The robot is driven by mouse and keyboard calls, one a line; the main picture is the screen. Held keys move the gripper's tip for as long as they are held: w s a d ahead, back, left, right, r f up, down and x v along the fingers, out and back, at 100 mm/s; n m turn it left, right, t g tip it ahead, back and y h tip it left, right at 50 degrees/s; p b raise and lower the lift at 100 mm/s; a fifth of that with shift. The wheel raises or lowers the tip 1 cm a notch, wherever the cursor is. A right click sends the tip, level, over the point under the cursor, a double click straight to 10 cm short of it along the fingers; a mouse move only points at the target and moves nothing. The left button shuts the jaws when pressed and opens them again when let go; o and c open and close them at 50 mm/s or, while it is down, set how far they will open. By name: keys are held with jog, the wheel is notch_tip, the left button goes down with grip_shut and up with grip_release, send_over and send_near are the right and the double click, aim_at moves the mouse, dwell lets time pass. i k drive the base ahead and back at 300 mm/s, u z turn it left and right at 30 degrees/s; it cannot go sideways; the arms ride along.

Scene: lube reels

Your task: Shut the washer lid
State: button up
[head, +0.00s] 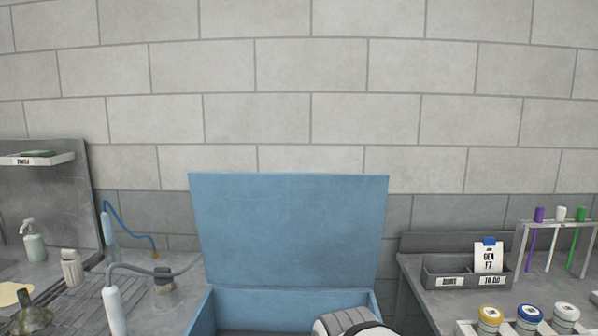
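The blue washer lid (288,232) stands raised and nearly upright at the back of the blue washer body (203,312) in the head view. The open top of the washer shows below it, with a dark interior partly visible. A white and grey rounded part of my arm shows at the bottom edge, in front of the washer's right side. My gripper's fingers are not in view.
On the left bench are a soap bottle (33,240), a white container (71,268) and hoses with pale handles (114,310). On the right bench are a grey bin (455,273), a tube rack (555,224) and capped jars (530,318). A block wall (310,120) stands behind.

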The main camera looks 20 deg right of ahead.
aim_at(297, 230)
jog(key=z, duration=0.15)
jog(key=k, duration=0.3)
jog(key=u, duration=1.7)
jog(key=k, duration=0.6)
jog(key=z, duration=1.3)
jog(key=i, duration=1)
jog(key=z, duration=0.1)
